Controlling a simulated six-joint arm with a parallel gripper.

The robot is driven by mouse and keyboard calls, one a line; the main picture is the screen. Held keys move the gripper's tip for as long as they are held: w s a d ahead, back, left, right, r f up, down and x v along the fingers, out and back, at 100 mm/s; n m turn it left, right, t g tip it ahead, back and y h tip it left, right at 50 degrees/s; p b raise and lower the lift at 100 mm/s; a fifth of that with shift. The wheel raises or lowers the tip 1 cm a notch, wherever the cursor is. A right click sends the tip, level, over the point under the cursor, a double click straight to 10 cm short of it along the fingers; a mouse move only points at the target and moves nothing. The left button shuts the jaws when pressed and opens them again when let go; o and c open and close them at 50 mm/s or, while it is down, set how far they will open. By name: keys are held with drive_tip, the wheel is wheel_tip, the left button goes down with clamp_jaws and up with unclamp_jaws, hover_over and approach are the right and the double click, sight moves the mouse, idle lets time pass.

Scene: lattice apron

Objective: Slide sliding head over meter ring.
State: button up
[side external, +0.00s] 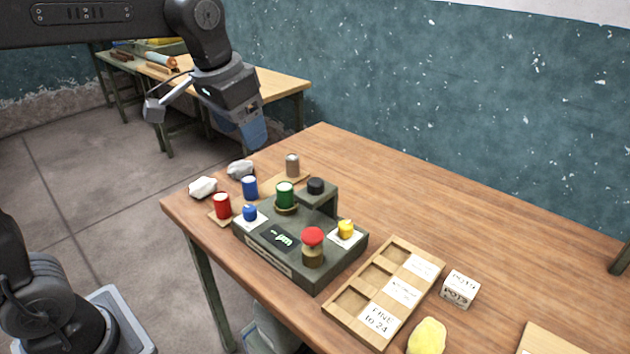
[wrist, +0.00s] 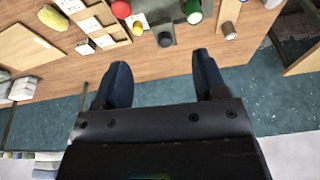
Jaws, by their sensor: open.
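A dark grey-green meter unit (side external: 278,268) with a small lit display stands on the wooden table. A raised block with a black knob (side external: 316,186) is at its back; I take this as the sliding head, and the knob shows in the wrist view (wrist: 165,39). A green cylinder (side external: 285,194) stands upright in a brass-coloured ring (side external: 286,210) beside the block, apparently the meter ring. A red-topped brass post (side external: 312,246) is at the front corner. My gripper (side external: 254,140) is open and empty, high above the table and apart from the unit. Its two fingers show in the wrist view (wrist: 160,60).
Blue (side external: 250,187), red (side external: 222,205) and grey-brown (side external: 292,164) cylinders stand around the unit, with whitish lumps (side external: 203,187) nearby. A compartment tray (side external: 352,328), a labelled white block (side external: 460,289) and a yellow lump (side external: 427,337) lie to the right. The table's back right is clear.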

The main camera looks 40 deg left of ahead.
drive_tip(key=w+d+f+g, duration=0.1)
drive_tip(key=w+g, duration=0.1)
drive_tip(key=w, duration=0.8)
drive_tip(key=m+g, duration=0.1)
approach(315, 181)
wheel_tip(315, 181, down, 10)
drive_tip(key=shift+s+r, duration=0.1)
drive_tip(key=shift+c, duration=0.5)
clamp_jaws()
